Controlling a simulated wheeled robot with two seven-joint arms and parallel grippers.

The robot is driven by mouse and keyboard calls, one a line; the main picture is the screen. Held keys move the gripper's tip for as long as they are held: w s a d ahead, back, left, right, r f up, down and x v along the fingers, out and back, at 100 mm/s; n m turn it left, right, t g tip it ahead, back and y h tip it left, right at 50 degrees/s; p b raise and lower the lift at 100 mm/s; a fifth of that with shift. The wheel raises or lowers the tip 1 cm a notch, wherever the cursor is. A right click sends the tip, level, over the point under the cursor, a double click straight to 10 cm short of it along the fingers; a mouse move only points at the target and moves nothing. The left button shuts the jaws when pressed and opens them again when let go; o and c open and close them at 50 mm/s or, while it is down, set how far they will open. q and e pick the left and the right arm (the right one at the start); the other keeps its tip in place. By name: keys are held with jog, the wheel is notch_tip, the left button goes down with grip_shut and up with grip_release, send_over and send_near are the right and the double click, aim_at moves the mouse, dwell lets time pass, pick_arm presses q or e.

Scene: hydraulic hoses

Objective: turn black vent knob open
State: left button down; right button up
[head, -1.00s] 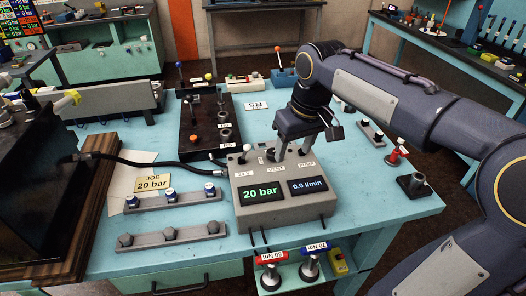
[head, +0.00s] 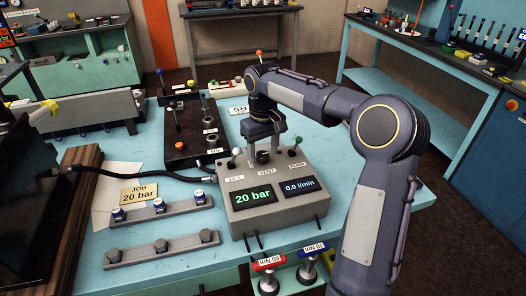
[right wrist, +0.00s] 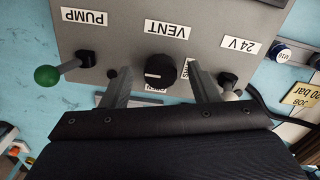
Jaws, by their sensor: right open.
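My right gripper (right wrist: 154,73) is open, with a finger on each side of the knob and a gap to both. In the head view my right gripper (head: 262,147) hangs just over the knob (head: 263,157) and partly hides it. The box screens read 20 bar and 0.0 l/min. My left gripper is not in view.
The green-tipped PUMP lever (right wrist: 47,75) and the 24 V lever (right wrist: 229,80) stand on either side of the knob. A dark block with fittings (head: 190,140) stands behind the box. Hex fittings on rails (head: 165,250) lie at left. The table's right side is clear.

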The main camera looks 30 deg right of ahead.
jog(key=shift+f, duration=0.3)
jog(key=c, duration=1)
jog(key=shift+o, duration=0.2)
